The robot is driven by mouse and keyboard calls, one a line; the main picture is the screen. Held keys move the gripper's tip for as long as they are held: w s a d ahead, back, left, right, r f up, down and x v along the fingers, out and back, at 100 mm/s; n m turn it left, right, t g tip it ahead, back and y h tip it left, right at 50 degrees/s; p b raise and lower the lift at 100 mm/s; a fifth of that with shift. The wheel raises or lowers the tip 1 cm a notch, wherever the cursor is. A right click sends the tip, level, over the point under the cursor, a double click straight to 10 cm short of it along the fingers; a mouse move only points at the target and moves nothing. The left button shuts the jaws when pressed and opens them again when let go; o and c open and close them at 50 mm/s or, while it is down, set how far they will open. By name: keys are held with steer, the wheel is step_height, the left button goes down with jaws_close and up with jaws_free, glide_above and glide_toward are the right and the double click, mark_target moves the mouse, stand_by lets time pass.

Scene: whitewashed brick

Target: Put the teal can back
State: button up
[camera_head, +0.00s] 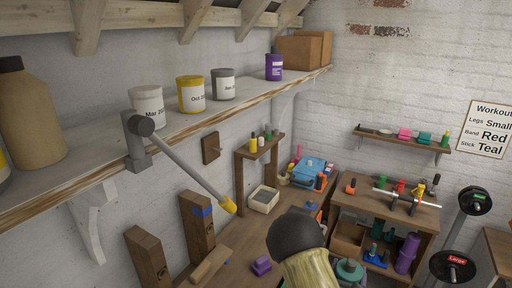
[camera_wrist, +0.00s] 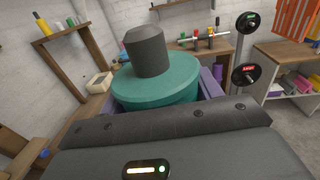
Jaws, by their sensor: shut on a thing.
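In the wrist view, a round teal can (camera_wrist: 155,88) with a dark grey cylinder on its top sits between the fingers of my gripper (camera_wrist: 158,92). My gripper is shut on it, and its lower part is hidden. The teal can also shows at the bottom of the head view (camera_head: 349,268), low and in front of the workbench. On the long wall shelf (camera_head: 100,180) stand a white can (camera_head: 147,106), a yellow can (camera_head: 190,95), a grey can (camera_head: 223,85) and a purple can (camera_head: 274,67). Labels with dates show on the nearer three.
Bare shelf shows between the grey and purple cans. A workbench (camera_head: 384,204) stands behind.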

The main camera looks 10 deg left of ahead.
steer(key=s+a+r+n+g+y, duration=0.2)
steer(key=a+r+n+g+y, duration=0.3)
steer(key=a+r, duration=0.8)
steer(key=s+a+r+n+g+y, duration=0.2)
steer(key=a+r+n+g+y, duration=0.3)
steer(key=a+r, duration=0.7)
steer(key=s+a+r+n+g+y, duration=0.2)
steer(key=a+r+n+g+y, duration=0.3)
steer(key=r, duration=3)
steer(key=a+n+y, duration=0.3)
steer(key=a+y, duration=0.3)
steer(key=a, duration=0.2)
steer(key=shift+s+a+r, duration=0.15)
steer(key=shift+s+a, duration=0.1)
steer(key=shift+a, duration=0.1)
